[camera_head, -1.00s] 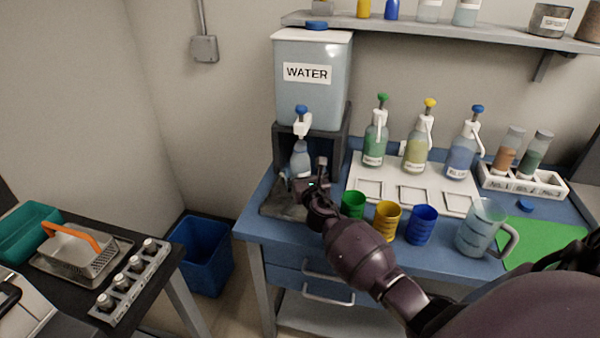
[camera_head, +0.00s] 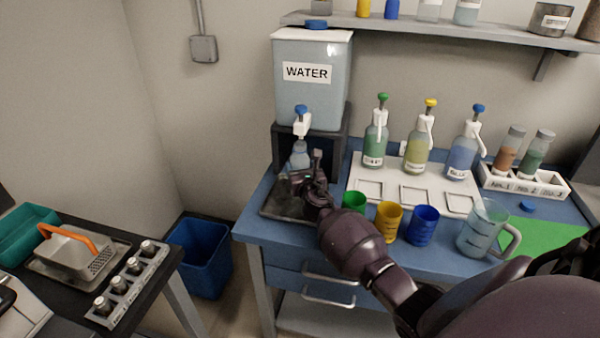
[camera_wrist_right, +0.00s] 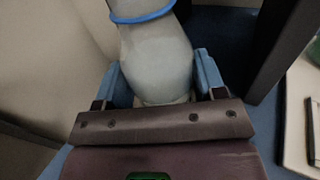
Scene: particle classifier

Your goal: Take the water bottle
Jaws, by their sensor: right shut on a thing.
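The water bottle (camera_head: 299,159) is a pale translucent bottle under the tap of the water tank (camera_head: 312,90). In the right wrist view the bottle (camera_wrist_right: 155,60) stands between the two blue finger pads, with a blue ring around its narrower part. My right gripper (camera_head: 302,180) is shut on the bottle's lower part; its wrist covers some of it in the head view. The wrist view also shows this gripper (camera_wrist_right: 165,85) with a pad on each side of the bottle. My left gripper is not in view.
A dark stand frame (camera_head: 346,145) and tray (camera_head: 285,208) surround the bottle's place. Green (camera_head: 353,201), yellow (camera_head: 388,222) and blue (camera_head: 422,225) cups stand right of my wrist. A measuring jug (camera_head: 483,230) is farther right. A blue bin (camera_head: 203,258) is on the floor.

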